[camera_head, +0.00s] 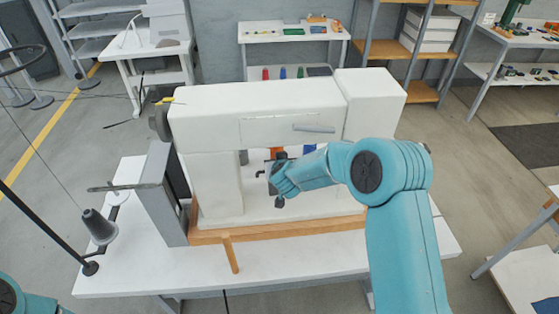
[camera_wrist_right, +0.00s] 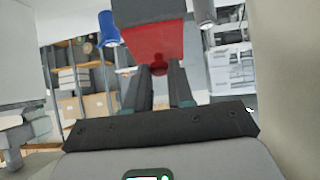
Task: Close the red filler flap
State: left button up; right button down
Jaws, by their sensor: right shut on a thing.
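The red filler flap (camera_wrist_right: 155,42) shows in the right wrist view as a red panel with a small round knob at its lower edge, just beyond my fingertips. In the head view only a small orange-red patch of it (camera_head: 277,153) shows under the white machine's arm, behind my gripper. My right gripper (camera_wrist_right: 158,78) is shut on the flap at its knob; the exact contact is partly hidden by the fingers. In the head view my right gripper (camera_head: 268,172) reaches into the machine's opening from the right. My left gripper is out of view; only a bit of my left arm shows at the bottom left.
The white machine (camera_head: 260,100) surrounds my right gripper above and on both sides. A blue part (camera_wrist_right: 108,28) and a grey cylinder (camera_wrist_right: 205,12) flank the flap. A wooden bar (camera_head: 230,253) juts out in front.

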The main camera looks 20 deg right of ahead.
jog(key=c, duration=1)
grip_release()
jog(key=b+v, duration=0.1)
jog(key=v, duration=1.5)
jog(key=shift+s, duration=0.2)
jog(key=shift+w, duration=0.1)
